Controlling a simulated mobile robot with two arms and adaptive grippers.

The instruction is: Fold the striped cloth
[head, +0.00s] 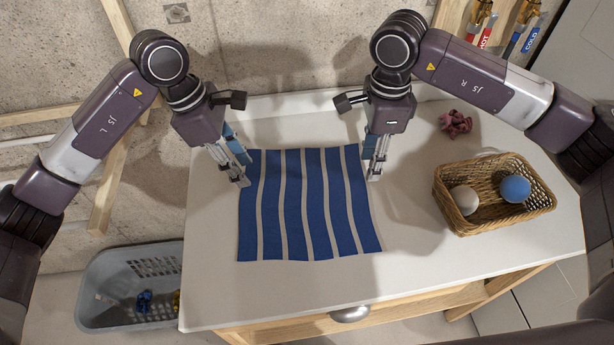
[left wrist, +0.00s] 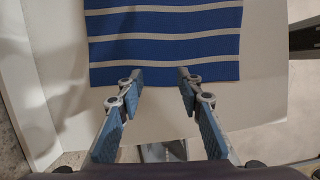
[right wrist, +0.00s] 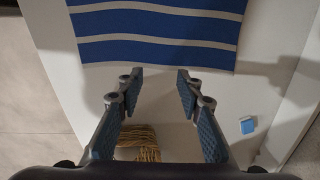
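The striped cloth (head: 307,215), blue with light stripes, lies flat and spread out on the white table. My left gripper (head: 243,172) is above the table at the cloth's far left corner. In the left wrist view the cloth (left wrist: 165,45) lies just beyond my left gripper (left wrist: 160,75), whose fingers are apart and empty. My right gripper (head: 372,172) is at the cloth's far right side. In the right wrist view the cloth (right wrist: 155,35) lies beyond my right gripper (right wrist: 160,75), whose fingers are apart and empty. How high the fingertips are is hard to tell.
A wicker basket (head: 447,205) with a white ball (head: 464,199) and a blue ball (head: 515,189) stands on the table at right. A grey laundry basket (head: 100,290) is on the floor at left. The table's front is clear.

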